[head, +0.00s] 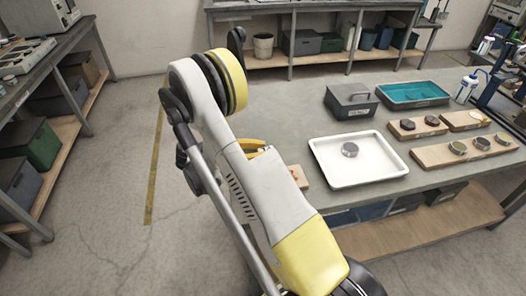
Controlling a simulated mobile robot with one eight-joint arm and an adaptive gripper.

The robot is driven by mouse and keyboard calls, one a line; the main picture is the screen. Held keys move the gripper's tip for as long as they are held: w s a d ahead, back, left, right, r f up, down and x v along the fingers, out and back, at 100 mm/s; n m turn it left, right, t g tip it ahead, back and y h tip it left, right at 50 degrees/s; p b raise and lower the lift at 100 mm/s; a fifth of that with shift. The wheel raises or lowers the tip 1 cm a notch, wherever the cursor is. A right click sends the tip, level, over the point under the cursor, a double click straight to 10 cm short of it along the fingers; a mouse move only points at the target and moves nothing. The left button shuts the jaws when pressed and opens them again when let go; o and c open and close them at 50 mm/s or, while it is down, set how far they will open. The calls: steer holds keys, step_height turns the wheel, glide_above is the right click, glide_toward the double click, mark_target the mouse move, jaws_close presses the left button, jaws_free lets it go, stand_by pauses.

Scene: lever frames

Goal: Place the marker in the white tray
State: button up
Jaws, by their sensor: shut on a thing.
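The white tray (325,168) lies on the grey workbench in the middle right of the head view. A small grey round piece with a darker top (350,149) sits inside it; I cannot tell whether it is the marker. I see nothing else that is clearly a marker. My arm's large white and yellow link crosses the middle of the view, left of the tray. My gripper does not show; my arm may hide it and whatever it holds.
A dark lidded box (351,102) and a teal bin (414,92) stand behind the tray. Wooden boards (440,160) with round pieces lie to its right, near a white bottle (466,88). A small board (299,177) shows partly beside my arm.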

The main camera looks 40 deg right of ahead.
steer(key=shift+f, duration=0.2)
steer(key=o, duration=0.9)
steer(key=shift+r, duration=0.1)
